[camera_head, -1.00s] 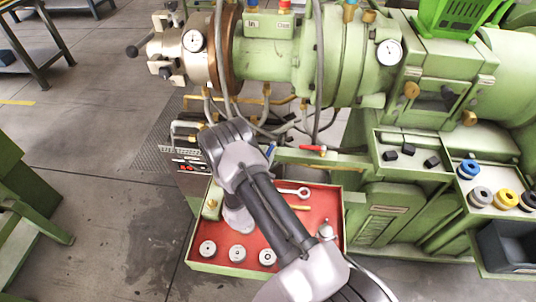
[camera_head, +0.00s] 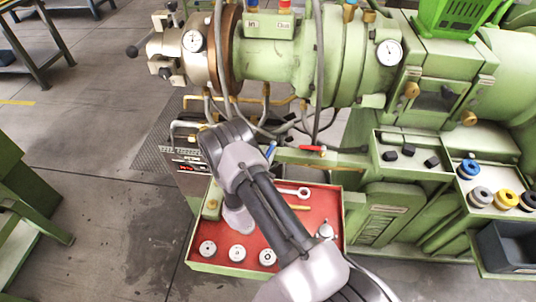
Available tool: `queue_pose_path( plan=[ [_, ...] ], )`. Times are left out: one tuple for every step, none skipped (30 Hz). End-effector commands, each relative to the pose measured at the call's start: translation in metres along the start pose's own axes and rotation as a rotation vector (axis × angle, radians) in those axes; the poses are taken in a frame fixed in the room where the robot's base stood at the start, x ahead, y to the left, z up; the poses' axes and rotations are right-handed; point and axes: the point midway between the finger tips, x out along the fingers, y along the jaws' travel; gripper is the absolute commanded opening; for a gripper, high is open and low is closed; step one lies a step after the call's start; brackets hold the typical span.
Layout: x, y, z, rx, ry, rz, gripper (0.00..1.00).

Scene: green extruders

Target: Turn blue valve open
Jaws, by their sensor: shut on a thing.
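The blue valve handle (camera_head: 271,152) shows as a short blue piece below the machine's large green cylinder, just left of a red valve handle (camera_head: 313,148). My arm reaches up from the bottom of the view. Its dark end with my gripper (camera_head: 228,140) is right beside the blue handle, on its left. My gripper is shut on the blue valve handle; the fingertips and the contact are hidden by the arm. Only part of the blue handle is visible, and its valve body is hidden.
A red-lined tray (camera_head: 326,205) with round metal parts lies under my arm. Grey hoses (camera_head: 319,60) hang close behind the dark arm end. Green machine housing fills the right side. Open floor (camera_head: 110,235) lies at left.

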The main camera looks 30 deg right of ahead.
Motion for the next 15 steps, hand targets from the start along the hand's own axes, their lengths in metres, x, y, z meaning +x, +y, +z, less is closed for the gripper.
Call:
queue_pose_path(
  plan=[
    [0.0, 0.001, 0.001, -0.001, -0.002, 0.001, 0.0],
    [0.0, 0.001, 0.001, -0.001, -0.002, 0.001, 0.0],
    [0.0, 0.001, 0.001, -0.001, -0.002, 0.001, 0.0],
    [0.0, 0.001, 0.001, -0.001, -0.002, 0.001, 0.0],
    [0.0, 0.001, 0.001, -0.001, -0.002, 0.001, 0.0],
    [0.0, 0.001, 0.001, -0.001, -0.002, 0.001, 0.0],
    [0.0, 0.001, 0.001, -0.001, -0.002, 0.001, 0.0],
    [0.0, 0.001, 0.001, -0.001, -0.002, 0.001, 0.0],
    [0.0, 0.001, 0.001, -0.001, -0.002, 0.001, 0.0],
    [0.0, 0.001, 0.001, -0.001, -0.002, 0.001, 0.0],
    [0.0, 0.002, 0.001, -0.002, -0.002, -0.003, 0.0],
    [0.001, 0.004, 0.0, -0.004, -0.006, -0.021, 0.0],
    [0.001, 0.006, -0.001, -0.007, -0.01, -0.046, 0.0],
    [0.002, 0.009, -0.001, -0.008, -0.018, -0.079, 0.0],
    [0.002, 0.011, -0.002, -0.008, -0.027, -0.124, 0.0]
  ],
)
